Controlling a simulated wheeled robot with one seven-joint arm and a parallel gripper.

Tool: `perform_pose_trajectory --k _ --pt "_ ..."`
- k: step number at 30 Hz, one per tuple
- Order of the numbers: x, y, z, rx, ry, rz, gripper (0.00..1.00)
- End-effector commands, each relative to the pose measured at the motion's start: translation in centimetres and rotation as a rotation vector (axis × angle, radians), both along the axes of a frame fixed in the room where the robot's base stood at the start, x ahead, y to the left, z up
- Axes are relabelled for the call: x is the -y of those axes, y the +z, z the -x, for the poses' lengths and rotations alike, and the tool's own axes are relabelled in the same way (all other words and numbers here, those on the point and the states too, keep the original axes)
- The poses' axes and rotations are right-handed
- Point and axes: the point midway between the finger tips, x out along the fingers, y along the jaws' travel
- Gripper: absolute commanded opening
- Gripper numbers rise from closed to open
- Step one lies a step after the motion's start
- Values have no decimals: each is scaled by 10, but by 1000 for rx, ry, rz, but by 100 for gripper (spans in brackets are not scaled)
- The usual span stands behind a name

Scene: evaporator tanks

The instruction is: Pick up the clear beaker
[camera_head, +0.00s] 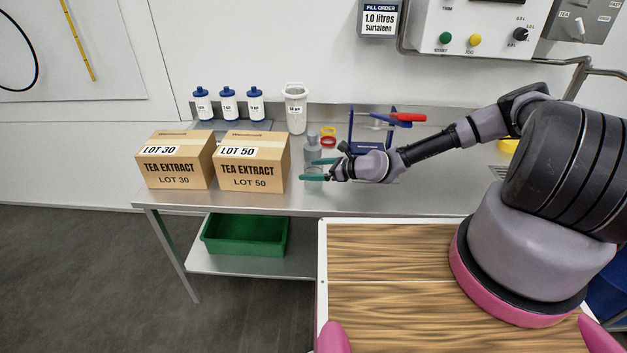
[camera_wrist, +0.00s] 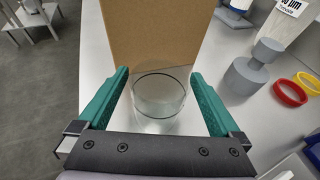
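The clear beaker (camera_wrist: 158,97) stands upright on the steel bench in the wrist view, between the two green fingers of my gripper (camera_wrist: 160,92). A gap shows between the beaker and each finger, so my gripper looks open around it. In the head view my gripper (camera_head: 318,169) points left, just right of the LOT 50 box. The beaker (camera_head: 313,173) shows there only faintly between the fingers. A cardboard box face stands close behind the beaker in the wrist view.
LOT 30 (camera_head: 176,160) and LOT 50 (camera_head: 252,163) boxes stand left of my gripper. A grey weight-like object (camera_head: 313,146) and red and yellow rings (camera_head: 328,137) lie close behind. Blue-capped bottles (camera_head: 228,104) and a white jug (camera_head: 295,108) stand at the back. A green bin (camera_head: 245,235) sits below.

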Motion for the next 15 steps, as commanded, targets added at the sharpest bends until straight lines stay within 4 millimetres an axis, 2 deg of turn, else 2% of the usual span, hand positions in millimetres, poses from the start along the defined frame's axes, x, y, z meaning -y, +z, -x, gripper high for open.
perform_pose_trajectory --k 1,6,15 --pt "0 0 0 0 0 0 85" --pt "0 0 0 0 0 0 20" --pt "0 2 0 0 0 0 20"
